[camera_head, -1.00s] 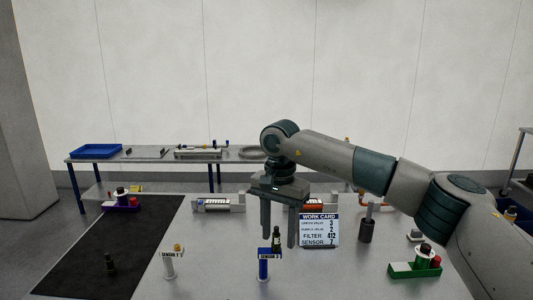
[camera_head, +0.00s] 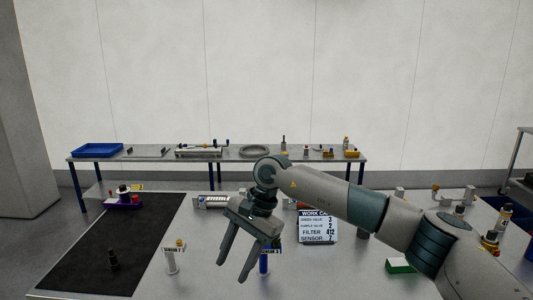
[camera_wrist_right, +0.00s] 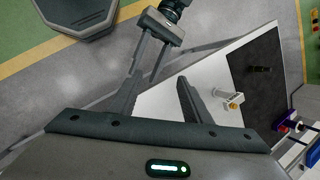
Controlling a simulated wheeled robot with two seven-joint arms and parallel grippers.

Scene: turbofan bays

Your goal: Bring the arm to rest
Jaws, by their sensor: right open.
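My right arm reaches in from the right in the head view. Its gripper (camera_head: 231,270) hangs tilted above the table, with its two fingers apart and nothing between them. It is just left of the blue sensor post (camera_head: 264,262), which it partly overlaps in the picture. In the right wrist view the right gripper (camera_wrist_right: 160,92) shows its fingers spread and empty. Another gripper, my left one (camera_wrist_right: 150,68), shows at the top of that view over the floor, with its fingers apart and empty. The left gripper is not in the head view.
The table (camera_head: 205,285) carries a white sensor post (camera_head: 171,261), a work card (camera_head: 318,227) and a green tray (camera_head: 399,266) partly behind my arm. A black mat (camera_head: 75,255) lies at left, with a purple tray (camera_head: 123,204). A bench with a blue tray (camera_head: 97,150) stands behind.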

